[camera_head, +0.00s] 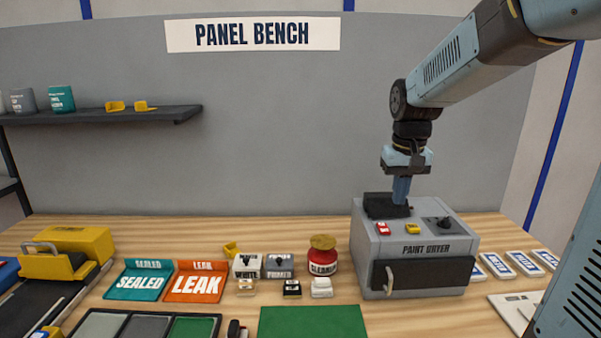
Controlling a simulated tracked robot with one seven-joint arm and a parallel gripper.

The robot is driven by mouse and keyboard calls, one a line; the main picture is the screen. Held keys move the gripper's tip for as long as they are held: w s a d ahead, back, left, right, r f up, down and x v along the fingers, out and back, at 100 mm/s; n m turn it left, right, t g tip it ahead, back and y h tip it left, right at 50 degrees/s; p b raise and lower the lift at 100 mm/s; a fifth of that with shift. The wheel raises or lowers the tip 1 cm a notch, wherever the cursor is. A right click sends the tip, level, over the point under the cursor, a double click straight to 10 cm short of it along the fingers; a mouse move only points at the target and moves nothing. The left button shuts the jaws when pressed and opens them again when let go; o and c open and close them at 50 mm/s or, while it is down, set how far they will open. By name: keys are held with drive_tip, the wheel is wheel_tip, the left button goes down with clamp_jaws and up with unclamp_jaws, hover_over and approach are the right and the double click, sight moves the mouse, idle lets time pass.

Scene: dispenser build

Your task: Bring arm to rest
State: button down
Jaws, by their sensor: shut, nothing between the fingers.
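My arm reaches in from the upper right. My gripper (401,190) points straight down over the back left of the top of the grey paint dryer (368,250). Its blue fingers are shut with nothing held. The fingertips are at or just above a dark block (378,207) on the dryer top; I cannot tell whether they touch it. The dryer's front door (440,275) with its handle looks closed. A red button (382,229), a yellow button (412,229) and a dark knob (445,223) are on the dryer top.
A red jar (322,263), a white box (247,266) and a grey box (279,267) stand left of the dryer. Teal (140,284) and orange (195,287) trays lie farther left. A green mat (312,322) is in front. A shelf (150,117) hangs at upper left.

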drive_tip(key=s+r+t, duration=0.2)
drive_tip(key=s+t, duration=0.2)
drive_tip(key=s, duration=1.4)
drive_tip(key=shift+s+d+r, duration=0.15)
drive_tip(key=shift+s+r, duration=0.05)
drive_tip(key=shift+s, duration=0.2)
drive_tip(key=w+n+g, duration=0.5)
drive_tip(key=w+n, duration=1.3)
drive_tip(key=w, duration=0.9)
drive_tip(key=shift+w+r, duration=0.3)
drive_tip(key=shift+w, duration=0.05)
drive_tip(key=shift+s, duration=0.1)
